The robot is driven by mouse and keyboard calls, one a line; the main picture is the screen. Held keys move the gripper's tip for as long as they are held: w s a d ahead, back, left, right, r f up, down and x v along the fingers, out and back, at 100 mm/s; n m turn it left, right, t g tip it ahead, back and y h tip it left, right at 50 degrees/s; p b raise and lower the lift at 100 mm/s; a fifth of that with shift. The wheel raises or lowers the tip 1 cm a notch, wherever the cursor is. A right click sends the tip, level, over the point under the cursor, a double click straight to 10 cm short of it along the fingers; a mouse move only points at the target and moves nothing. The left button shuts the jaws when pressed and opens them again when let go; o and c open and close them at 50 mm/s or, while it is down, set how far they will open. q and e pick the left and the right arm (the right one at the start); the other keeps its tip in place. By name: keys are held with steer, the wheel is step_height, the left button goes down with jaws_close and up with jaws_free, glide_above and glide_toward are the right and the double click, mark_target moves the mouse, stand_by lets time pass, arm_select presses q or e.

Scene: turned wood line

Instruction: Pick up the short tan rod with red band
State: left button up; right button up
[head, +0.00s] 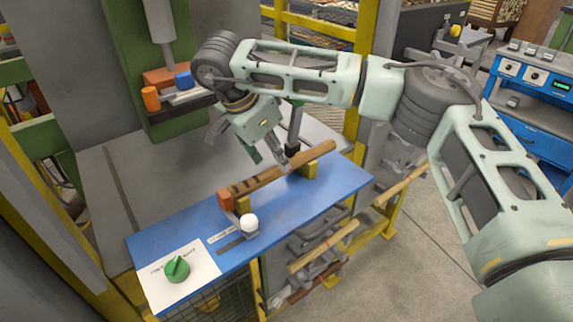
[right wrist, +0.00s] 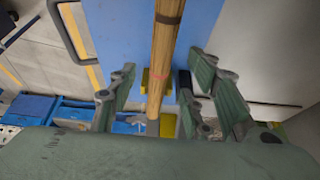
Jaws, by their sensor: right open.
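A brown-tan rod (head: 275,170) with dark bands near its left end lies across yellow supports on the blue bench top. In the right wrist view this rod (right wrist: 164,60) shows a dark band at the top and a faint red mark at mid-length; I cannot tell if that is a red band. My right gripper (head: 270,160) is just above the rod, pointing down. In the right wrist view its open fingers (right wrist: 160,78) are on either side of the rod, not closed on it. Two tan rods, one nearer (head: 325,246) and one farther (head: 402,186), lie in the bench's side rack; their bands are unclear.
A darker rod (head: 300,293) lies low in the rack. A blue console (head: 535,100) stands at right.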

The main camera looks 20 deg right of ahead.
mark_target(278, 167)
steer(key=x, duration=0.4)
steer(key=shift+a+f+p, duration=0.1)
steer(key=shift+p, duration=0.25)
steer(key=c, duration=0.8)
arm_select(q)
steer(key=shift+w+r, duration=0.5)
steer(key=shift+w, duration=0.4)
arm_select(e)
jaws_close()
